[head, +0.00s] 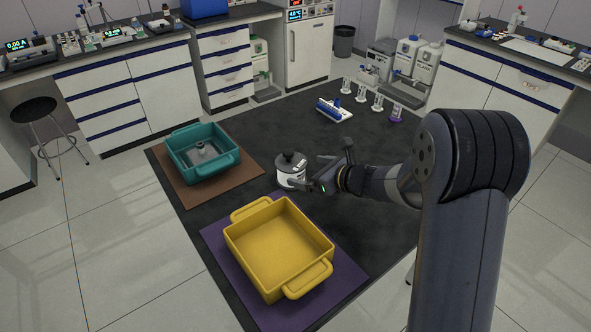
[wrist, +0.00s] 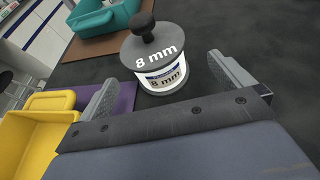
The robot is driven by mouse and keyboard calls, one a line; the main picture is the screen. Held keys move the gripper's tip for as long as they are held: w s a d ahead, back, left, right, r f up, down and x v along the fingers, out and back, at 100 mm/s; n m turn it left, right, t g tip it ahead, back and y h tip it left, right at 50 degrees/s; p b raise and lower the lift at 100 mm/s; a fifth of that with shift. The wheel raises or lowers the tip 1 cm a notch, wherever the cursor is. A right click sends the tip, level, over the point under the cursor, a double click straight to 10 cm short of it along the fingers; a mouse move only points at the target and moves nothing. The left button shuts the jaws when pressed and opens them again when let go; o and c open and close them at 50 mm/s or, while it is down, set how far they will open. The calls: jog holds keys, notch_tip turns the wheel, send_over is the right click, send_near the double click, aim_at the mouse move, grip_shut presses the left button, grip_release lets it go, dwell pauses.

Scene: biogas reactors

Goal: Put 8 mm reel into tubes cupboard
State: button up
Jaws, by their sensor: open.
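The 8 mm reel (head: 291,172) is a white spool with grey flanges and a black knob on top, standing upright on the dark mat. In the wrist view the reel (wrist: 161,62) shows "8 mm" on its top and on its label. My gripper (head: 307,172) is open at the right side of the reel in the head view. In the wrist view the reel stands just beyond and between the two spread grey fingers; whether they touch it I cannot tell. No cupboard is readably marked as the tubes cupboard; white cupboards (head: 157,75) line the back left.
A yellow tray (head: 254,266) on a purple mat (head: 222,262) stands in front of the reel. A teal tray (head: 183,178) on a brown mat (head: 181,196) stands left. A blue-and-white rack (head: 334,110) and several small stands (head: 362,93) are farther back. Dark mat between is clear.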

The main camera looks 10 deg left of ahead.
aim_at(292, 153)
jog(key=shift+s+p+x, duration=0.2)
jog(key=shift+p+x, duration=0.75)
jog(key=shift+x, duration=2.65)
jog(key=shift+a+r, duration=0.15)
jog(key=shift+r, duration=0.05)
jog(key=c, duration=1.2)
jog(key=shift+o, duration=0.2)
notch_tip(292, 153, up, 10)
jog(key=shift+f, duration=0.15)
jog(key=s+d+f+m+t+h, duration=0.1)
jog(key=s+d+m+t+h, duration=0.1)
jog(key=d, duration=0.8)
jog(key=s+d+f+m+t+h, duration=0.2)
jog(key=s+d+m+h, duration=0.1)
jog(key=d, duration=0.7)
jog(key=s+d+f+m+t+h, duration=0.2)
jog(key=d+m, duration=0.1)
jog(key=d, duration=0.7)
jog(key=shift+s+d+m+h, duration=0.15)
jog(key=shift+s+m+h, duration=0.15)
